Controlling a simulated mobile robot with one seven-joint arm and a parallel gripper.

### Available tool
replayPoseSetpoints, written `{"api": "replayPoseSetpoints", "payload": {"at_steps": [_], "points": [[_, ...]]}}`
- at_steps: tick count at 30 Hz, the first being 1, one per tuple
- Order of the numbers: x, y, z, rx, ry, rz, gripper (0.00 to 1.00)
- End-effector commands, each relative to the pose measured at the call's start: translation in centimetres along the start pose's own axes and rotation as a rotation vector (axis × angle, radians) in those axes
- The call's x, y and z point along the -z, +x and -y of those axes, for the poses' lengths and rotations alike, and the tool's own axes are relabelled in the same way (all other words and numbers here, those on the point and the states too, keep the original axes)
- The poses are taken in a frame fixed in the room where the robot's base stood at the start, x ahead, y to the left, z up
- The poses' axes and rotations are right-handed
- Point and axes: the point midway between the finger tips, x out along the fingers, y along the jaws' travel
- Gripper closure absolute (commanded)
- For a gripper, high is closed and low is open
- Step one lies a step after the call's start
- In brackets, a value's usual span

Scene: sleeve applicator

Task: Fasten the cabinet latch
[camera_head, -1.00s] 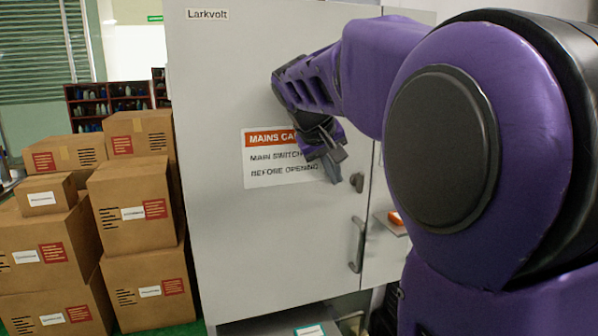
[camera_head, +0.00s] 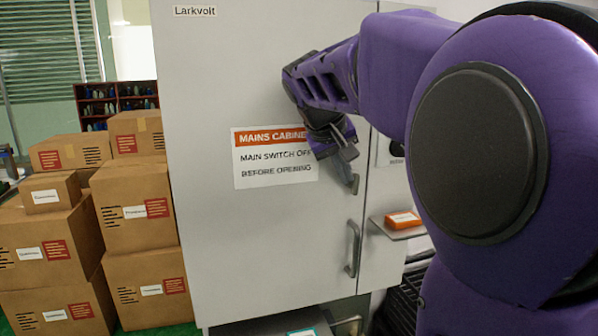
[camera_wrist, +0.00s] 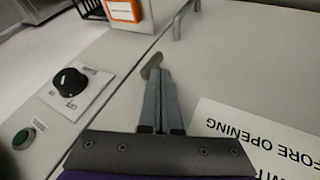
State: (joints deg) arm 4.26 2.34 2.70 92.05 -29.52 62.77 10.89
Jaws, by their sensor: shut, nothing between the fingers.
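The cabinet door (camera_head: 260,240) is a large light-grey panel, standing closed or nearly so; the frames do not settle which. The latch (camera_head: 354,185) is a small grey metal tab near its right edge, above the handle (camera_head: 353,248). In the wrist view the latch (camera_wrist: 152,64) lies just beyond my fingertips, beside the seam and roughly along it. My gripper (camera_head: 349,163) is shut and empty, its fingers pointing down toward the latch. In the wrist view my gripper (camera_wrist: 162,76) partly overlaps the latch's near end; I cannot tell whether they touch.
Right of the seam are a black rotary switch (camera_wrist: 70,82) and a green button (camera_wrist: 22,138). An orange box (camera_head: 403,219) sits on a small shelf lower right. The warning sign (camera_head: 276,157) is flat on the door. Cardboard boxes (camera_head: 135,205) are stacked at left.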

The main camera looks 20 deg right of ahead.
Motion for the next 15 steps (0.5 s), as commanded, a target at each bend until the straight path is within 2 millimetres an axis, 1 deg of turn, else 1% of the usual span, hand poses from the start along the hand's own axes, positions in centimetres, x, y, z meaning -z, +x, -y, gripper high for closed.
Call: {"api": "replayPoseSetpoints", "payload": {"at_steps": [15], "points": [[0.15, -0.15, -0.39, 0.067, 0.028, 0.015, 1.00]]}}
